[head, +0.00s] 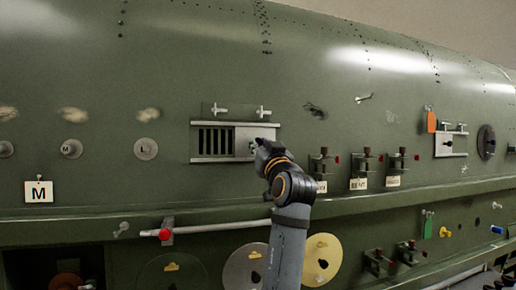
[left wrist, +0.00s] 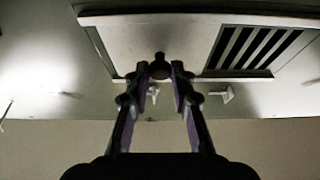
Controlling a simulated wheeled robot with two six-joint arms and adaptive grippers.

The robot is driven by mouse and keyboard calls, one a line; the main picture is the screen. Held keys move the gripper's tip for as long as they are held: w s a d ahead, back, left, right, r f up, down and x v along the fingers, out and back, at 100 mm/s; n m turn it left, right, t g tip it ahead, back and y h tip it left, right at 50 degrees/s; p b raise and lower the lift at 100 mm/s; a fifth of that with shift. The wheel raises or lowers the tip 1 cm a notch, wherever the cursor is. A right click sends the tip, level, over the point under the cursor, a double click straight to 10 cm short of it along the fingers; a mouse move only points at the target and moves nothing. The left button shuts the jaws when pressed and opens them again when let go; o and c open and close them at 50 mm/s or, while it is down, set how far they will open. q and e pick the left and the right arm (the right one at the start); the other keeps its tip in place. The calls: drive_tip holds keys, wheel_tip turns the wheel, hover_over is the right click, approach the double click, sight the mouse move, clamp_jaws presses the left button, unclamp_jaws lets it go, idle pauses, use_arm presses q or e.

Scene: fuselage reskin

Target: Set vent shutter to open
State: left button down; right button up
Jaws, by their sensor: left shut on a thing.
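The vent (head: 214,141) is set in the green fuselage skin, with dark vertical slots showing in its left part. A pale sliding shutter plate (head: 243,140) covers its right part. My left gripper (head: 262,147) is at the plate's right side, in front of the skin. In the left wrist view, where the vent appears turned over, the slots (left wrist: 255,48) are to the right and the plate (left wrist: 175,40) to the left. My left gripper's fingers (left wrist: 158,75) are shut on a small dark round knob (left wrist: 159,67) on the plate. My right gripper is not in view.
Two T-shaped pins (head: 220,110) stick out above the vent. Several clamp-like fittings (head: 358,165) with red ends stand on the skin to the right. A long rail (head: 220,226) with a red clamp runs below. Coloured discs (head: 321,259) sit lower down.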

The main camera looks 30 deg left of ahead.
use_arm(q)
drive_tip(key=shift+w+d+r, duration=0.1)
drive_tip(key=shift+d, duration=0.05)
drive_tip(key=c, duration=1.4)
unclamp_jaws()
drive_tip(key=shift+c, duration=0.2)
drive_tip(key=shift+o, duration=1.4)
drive_tip(key=shift+w+d, duration=0.2)
drive_tip(key=shift+d, duration=0.05)
drive_tip(key=shift+s, duration=0.1)
drive_tip(key=v, duration=0.7)
drive_tip(key=shift+d, duration=0.2)
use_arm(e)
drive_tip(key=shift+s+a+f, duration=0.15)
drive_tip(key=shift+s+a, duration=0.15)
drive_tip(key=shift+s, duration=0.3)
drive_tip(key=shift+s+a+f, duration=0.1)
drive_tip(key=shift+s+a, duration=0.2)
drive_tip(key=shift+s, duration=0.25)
use_arm(q)
drive_tip(key=shift+a+f, duration=0.1)
drive_tip(key=shift+f, duration=0.15)
